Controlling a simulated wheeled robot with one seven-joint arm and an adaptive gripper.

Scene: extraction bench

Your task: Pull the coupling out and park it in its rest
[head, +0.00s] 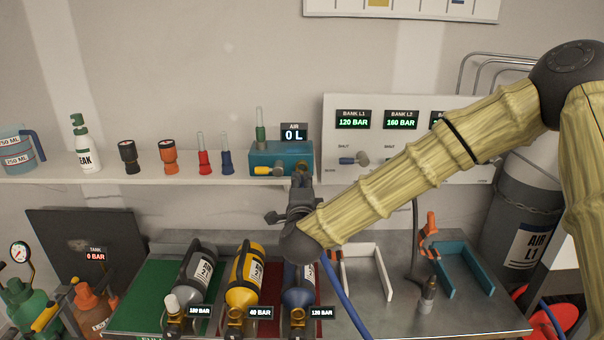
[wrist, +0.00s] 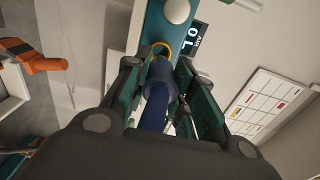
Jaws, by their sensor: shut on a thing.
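The blue coupling (wrist: 160,75) is between my gripper's fingers (wrist: 158,82) in the wrist view, with a blue hose (wrist: 154,112) running back from it. The gripper is shut on it. A yellow ring (wrist: 161,46) shows at its front, against the teal air block (wrist: 155,25). I cannot tell whether the coupling is still seated in the block. In the head view my gripper (head: 301,183) is just below the teal block (head: 270,157) on the shelf and hides the coupling; the hose (head: 345,298) hangs below. Which holder is the coupling's rest is unclear.
A white open holder (head: 347,268) and a teal one (head: 466,258) are on the bench. Between them are an orange trigger handle (head: 428,231) and a metal-ended hose (head: 428,289). Several cylinders, including a yellow one (head: 244,275), lie below my gripper. A gauge panel (head: 338,98) is right.

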